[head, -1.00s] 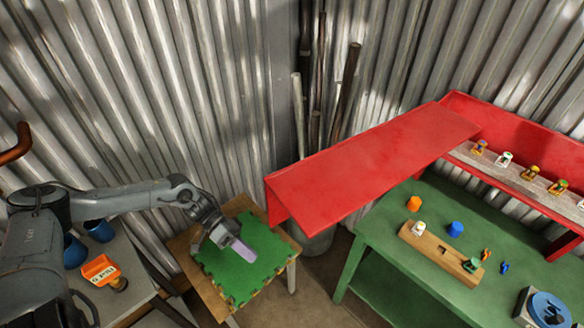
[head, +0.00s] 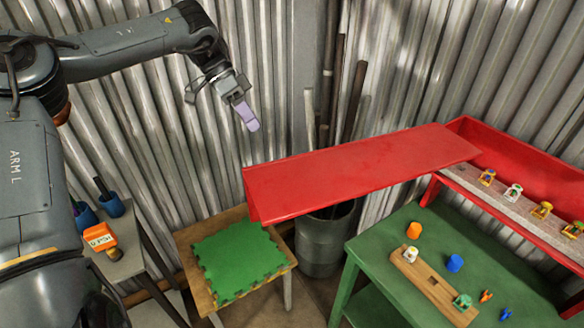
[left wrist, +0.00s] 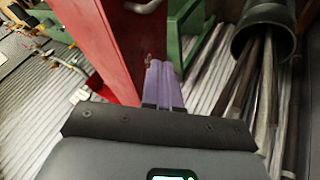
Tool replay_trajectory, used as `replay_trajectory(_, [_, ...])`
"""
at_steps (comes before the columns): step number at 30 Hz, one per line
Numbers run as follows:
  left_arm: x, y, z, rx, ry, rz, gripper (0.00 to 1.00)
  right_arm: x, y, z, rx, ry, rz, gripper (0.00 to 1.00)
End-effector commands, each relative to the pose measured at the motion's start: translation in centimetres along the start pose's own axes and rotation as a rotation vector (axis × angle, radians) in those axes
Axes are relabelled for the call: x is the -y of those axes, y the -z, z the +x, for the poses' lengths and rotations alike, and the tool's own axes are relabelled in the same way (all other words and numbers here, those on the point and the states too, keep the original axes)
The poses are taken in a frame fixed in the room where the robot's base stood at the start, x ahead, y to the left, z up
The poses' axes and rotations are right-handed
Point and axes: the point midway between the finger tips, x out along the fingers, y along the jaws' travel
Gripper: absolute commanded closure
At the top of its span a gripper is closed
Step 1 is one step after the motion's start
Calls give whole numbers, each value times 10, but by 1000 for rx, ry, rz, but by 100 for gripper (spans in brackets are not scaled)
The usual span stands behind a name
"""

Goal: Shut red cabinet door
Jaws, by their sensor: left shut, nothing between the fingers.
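The red cabinet (head: 470,130) is on the right, against the corrugated wall. Its red door (head: 360,170) stands wide open, reaching left from the cabinet past the green table. My left gripper (head: 252,124) is above and behind the door's free left end in the head view, with its lilac fingers shut and empty. In the left wrist view the fingers (left wrist: 163,85) are beside a red panel (left wrist: 98,40), which looks like the door; I cannot tell whether they touch it. My right gripper is not in view.
A green table (head: 400,285) with a wooden block and small cups stands below the cabinet. A grey bin (head: 322,245) holding poles stands behind the door. A stool with a green mat (head: 240,260) and a side table with an orange item (head: 100,238) are at left.

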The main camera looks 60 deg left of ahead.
Motion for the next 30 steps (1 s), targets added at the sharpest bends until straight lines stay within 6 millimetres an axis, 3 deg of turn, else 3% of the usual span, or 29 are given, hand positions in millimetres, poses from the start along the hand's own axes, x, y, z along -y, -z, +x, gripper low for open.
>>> replay_trajectory(5, [-1, 0, 21, -1, -5, 2, 100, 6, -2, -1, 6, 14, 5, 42])
replay_trajectory(18, [-2, 0, 98, 0, -5, 2, 100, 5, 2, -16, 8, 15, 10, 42])
replay_trajectory(24, [-26, 1, 107, -1, -3, 4, 100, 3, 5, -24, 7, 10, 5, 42])
replay_trajectory(30, [-35, 0, 113, 0, -1, 1, 100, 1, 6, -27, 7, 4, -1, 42])
